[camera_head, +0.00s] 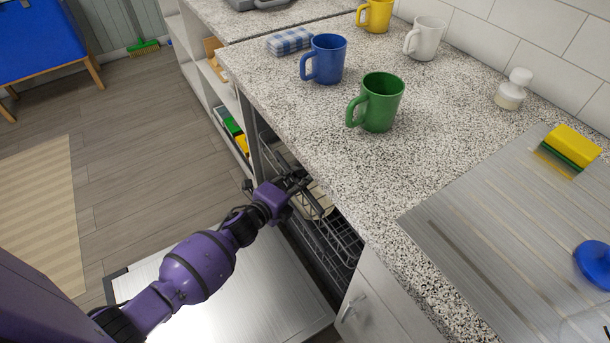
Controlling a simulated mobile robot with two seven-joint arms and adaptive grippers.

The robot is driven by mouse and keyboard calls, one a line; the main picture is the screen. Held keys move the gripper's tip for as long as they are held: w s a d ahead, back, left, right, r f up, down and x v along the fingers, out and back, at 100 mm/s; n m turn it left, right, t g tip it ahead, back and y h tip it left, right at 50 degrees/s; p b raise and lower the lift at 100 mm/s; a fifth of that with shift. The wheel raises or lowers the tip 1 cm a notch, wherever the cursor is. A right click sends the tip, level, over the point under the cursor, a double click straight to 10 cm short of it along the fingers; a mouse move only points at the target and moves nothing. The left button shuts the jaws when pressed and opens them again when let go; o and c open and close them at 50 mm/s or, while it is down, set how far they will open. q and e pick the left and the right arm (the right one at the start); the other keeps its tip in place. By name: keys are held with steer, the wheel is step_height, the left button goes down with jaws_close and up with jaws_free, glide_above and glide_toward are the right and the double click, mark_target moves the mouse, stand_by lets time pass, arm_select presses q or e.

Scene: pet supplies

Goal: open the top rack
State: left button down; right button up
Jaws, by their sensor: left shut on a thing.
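The dishwasher under the counter has its door (235,285) lowered flat, with a bright metal inner face. Inside, the wire top rack (341,232) sits largely under the counter edge. A pale dish partly shows in it. My left gripper (297,183) reaches in from the left over the lowered door and is shut on the front edge of the top rack. The fingertips are small and dark against the rack, so the exact contact is hard to see. My right gripper is not in view.
On the speckled counter (300,110) stand a green mug (380,104), a blue mug (326,60), a white mug (424,38) and a yellow mug (376,14). A cabinet (375,310) adjoins the dishwasher on the right. Open floor (140,140) lies to the left.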

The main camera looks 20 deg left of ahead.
arm_select(q)
steer(key=s+a, duration=1)
steer(key=s, duration=0.3)
steer(key=s+a, duration=1)
steer(key=s, duration=0.3)
steer(key=shift+a, duration=0.1)
steer(key=c, duration=2)
jaws_free()
steer(key=shift+c, duration=0.2)
steer(key=v, duration=1.2)
steer(key=shift+f, duration=0.1)
